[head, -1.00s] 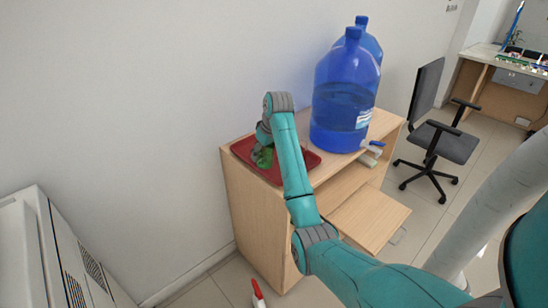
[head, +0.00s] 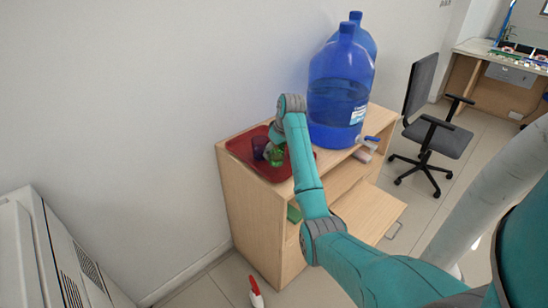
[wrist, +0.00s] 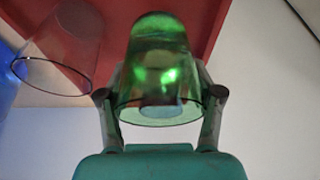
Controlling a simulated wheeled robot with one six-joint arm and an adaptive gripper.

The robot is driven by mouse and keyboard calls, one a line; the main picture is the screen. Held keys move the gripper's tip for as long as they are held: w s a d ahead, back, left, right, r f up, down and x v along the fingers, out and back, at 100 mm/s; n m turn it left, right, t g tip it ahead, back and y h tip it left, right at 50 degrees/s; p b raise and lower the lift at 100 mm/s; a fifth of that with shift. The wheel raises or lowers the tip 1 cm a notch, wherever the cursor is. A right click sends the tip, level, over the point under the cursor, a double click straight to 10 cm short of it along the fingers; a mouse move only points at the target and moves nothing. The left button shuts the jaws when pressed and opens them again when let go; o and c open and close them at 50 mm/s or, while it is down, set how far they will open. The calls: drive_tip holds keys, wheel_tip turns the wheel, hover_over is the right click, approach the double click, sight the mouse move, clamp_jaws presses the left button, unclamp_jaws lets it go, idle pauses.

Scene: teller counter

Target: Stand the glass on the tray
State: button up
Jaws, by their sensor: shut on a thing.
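A green see-through glass (wrist: 158,65) is between the two fingers of my gripper (wrist: 160,98), which is shut on it. In the head view the green glass (head: 276,156) is over the red tray (head: 240,149), partly hidden by my arm. The tray (wrist: 205,22) also shows behind the glass in the wrist view. The purple glass (wrist: 62,45) also shows in the wrist view. I cannot tell whether the green glass touches the tray.
The tray lies on a wooden cabinet (head: 240,205) against the wall. Large blue water bottles (head: 338,95) with a tap stand to the right of the tray. A green item (head: 294,213) sits on a lower shelf. A red-topped white bottle (head: 256,296) is on the floor.

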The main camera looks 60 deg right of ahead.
sight(274, 157)
drive_tip(key=shift+f, duration=1.5)
drive_tip(key=shift+f, duration=0.15)
drive_tip(key=o, duration=1.5)
